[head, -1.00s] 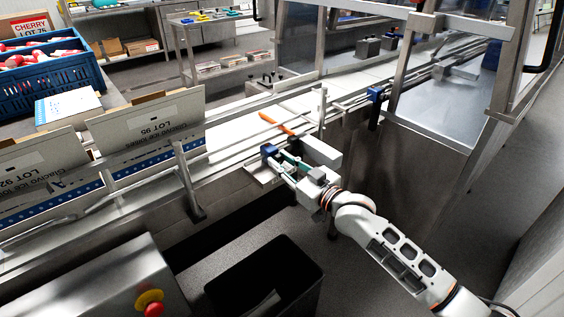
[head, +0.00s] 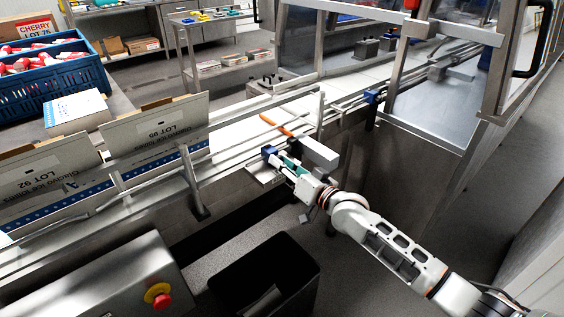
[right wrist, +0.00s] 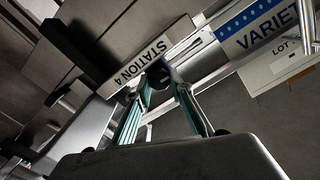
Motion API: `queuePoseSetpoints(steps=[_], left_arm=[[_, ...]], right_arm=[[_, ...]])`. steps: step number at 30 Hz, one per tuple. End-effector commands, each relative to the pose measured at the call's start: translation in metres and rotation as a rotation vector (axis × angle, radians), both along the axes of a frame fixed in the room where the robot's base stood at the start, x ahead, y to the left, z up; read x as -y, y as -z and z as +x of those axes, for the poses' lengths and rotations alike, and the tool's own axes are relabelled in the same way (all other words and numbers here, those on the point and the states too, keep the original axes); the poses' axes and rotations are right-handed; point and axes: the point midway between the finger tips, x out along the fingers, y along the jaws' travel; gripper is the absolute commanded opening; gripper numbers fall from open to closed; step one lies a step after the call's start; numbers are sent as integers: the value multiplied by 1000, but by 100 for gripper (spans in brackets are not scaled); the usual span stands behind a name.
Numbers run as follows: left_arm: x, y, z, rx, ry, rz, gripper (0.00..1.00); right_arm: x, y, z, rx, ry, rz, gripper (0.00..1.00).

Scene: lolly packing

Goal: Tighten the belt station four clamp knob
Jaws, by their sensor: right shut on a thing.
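The station four clamp knob is the blue knob (head: 268,151) on the front side of the belt rail, and it sits at the tips of my right gripper (head: 275,158). In the right wrist view the gripper (right wrist: 165,80) has its green-sided fingers closed around the dark knob (right wrist: 157,70), just below the white "STATION 4" label (right wrist: 135,68). Most of the knob is hidden by the fingers, so its turn angle cannot be read. My left gripper is not in view.
A grey box-shaped block (head: 320,153) stands close beside the gripper. Another blue knob (head: 371,96) is farther along the rail. An orange stick (head: 275,125) lies by the belt. A black bin (head: 265,275) stands below, and a red stop button (head: 160,299) is lower left.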

Motion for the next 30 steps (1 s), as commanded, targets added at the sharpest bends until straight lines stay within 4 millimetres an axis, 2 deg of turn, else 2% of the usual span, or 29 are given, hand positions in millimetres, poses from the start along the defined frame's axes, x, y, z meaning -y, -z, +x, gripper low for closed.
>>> queuePoseSetpoints(steps=[17, 18, 19, 27, 30], left_arm=[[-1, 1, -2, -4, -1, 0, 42], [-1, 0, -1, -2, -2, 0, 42], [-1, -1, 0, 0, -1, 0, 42], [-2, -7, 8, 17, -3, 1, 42], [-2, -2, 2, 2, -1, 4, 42]], right_arm=[[0, 1, 0, -24, 0, 31, 0], [0, 1, 0, -24, 0, 31, 29], [0, 1, 0, -24, 0, 31, 37], [0, 0, 0, -22, 0, 31, 38], [1, 1, -1, -22, 0, 31, 38]])
